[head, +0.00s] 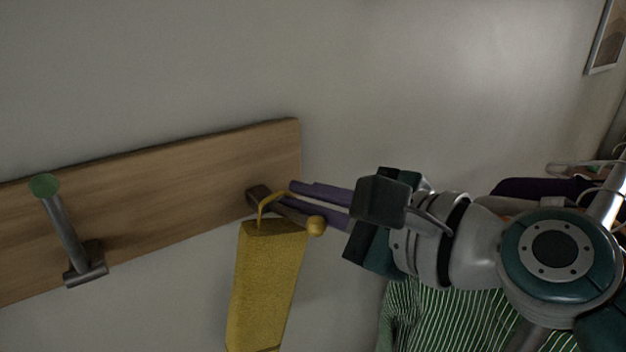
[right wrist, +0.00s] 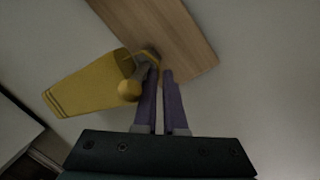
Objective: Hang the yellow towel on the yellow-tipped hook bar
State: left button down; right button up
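The yellow towel (head: 266,285) hangs down by its thin loop (head: 268,204), which is around the bar of the yellow-tipped hook (head: 315,226) near the wooden board. The right wrist view also shows the towel (right wrist: 90,88) and the hook's yellow ball tip (right wrist: 130,89). My right gripper (head: 284,193) has its purple fingers beside the hook bar, pointing at the board. In the wrist view, the fingers (right wrist: 160,73) are parallel with a narrow empty gap, just right of the ball. The towel and loop appear outside that gap. My left gripper is out of view.
The wooden board (head: 180,185) is fixed on the grey wall. A green-tipped hook (head: 65,230) on its left is empty. A green striped garment (head: 450,315) hangs at lower right, with a dark purple one (head: 530,188) behind my right arm.

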jog(key=shift+o, duration=0.7)
jog(key=shift+s+a+f+g, duration=0.2)
jog(key=shift+s+f+g, duration=0.1)
jog(key=shift+s+f, duration=0.2)
jog(key=s+d+n+g+h+p, duration=0.3)
jog(key=s+d+n+h+p, duration=0.2)
jog(key=s+d+n, duration=0.4)
jog(key=s+d+r+n+g+h+p, duration=0.1)
jog(key=s+d+n+g+h+p, duration=0.3)
jog(key=s+d+n, duration=0.6)
jog(key=s+n+h+p, duration=0.1)
jog(key=s, duration=0.5)
jog(key=shift+s+r+h, duration=0.2)
jog(key=shift+r+h, duration=0.05)
jog(key=shift+h, duration=0.05)
jog(key=shift+w+a, duration=0.1)
jog(key=shift+a, duration=0.05)
